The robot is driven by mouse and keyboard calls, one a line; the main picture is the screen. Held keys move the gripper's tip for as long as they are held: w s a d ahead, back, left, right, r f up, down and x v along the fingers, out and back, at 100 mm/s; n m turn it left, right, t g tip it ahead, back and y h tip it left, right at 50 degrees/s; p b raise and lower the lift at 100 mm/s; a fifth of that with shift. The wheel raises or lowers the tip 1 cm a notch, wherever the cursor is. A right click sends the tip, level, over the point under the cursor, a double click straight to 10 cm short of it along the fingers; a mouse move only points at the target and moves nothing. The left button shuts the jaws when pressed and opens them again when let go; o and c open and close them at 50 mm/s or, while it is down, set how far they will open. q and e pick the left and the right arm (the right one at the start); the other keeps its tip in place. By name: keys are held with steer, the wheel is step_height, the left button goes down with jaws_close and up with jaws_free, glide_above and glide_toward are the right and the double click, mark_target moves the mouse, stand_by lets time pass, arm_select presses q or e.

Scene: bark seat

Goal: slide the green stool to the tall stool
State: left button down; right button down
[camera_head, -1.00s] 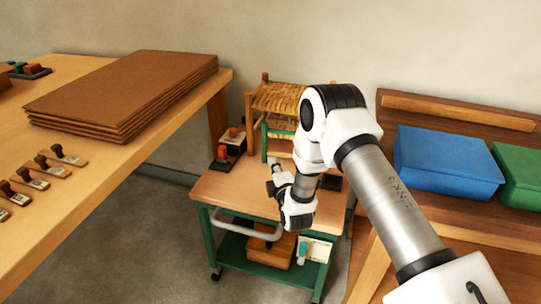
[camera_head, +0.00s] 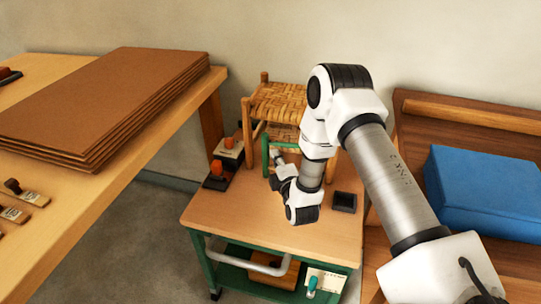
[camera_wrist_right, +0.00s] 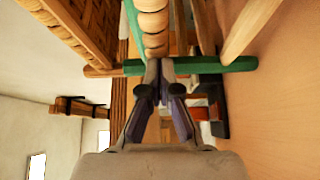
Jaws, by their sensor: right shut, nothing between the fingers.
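The tall stool (camera_head: 276,100), with a woven straw seat and wooden legs, stands at the back of the trolley top. The lower green stool (camera_head: 265,155) has a green frame and stands in front of it, partly hidden by my right arm. My right gripper (camera_head: 277,160) is small in the head view, low over the trolley top at the green stool. In the right wrist view, its shut, empty fingers (camera_wrist_right: 156,72) are right at the green rail (camera_wrist_right: 238,64) and woven seat; I cannot tell whether they touch. My left gripper is not in view.
The trolley top (camera_head: 240,215) is clear at the front. Orange-handled stamps (camera_head: 217,176) stand along its left edge, and a small black tray (camera_head: 344,202) lies on the right. A bench with brown sheets (camera_head: 105,105) is left; a blue box (camera_head: 480,190) is right.

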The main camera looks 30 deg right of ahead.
mark_target(291, 142)
steer(key=shift+w+d+r+p, duration=0.15)
steer(key=shift+w+d+p, duration=0.25)
steer(key=shift+d, duration=0.2)
steer(key=shift+w+d+r+p, duration=0.1)
steer(key=shift+w+d+p, duration=0.25)
steer(key=shift+d, duration=0.2)
steer(key=shift+f, duration=0.1)
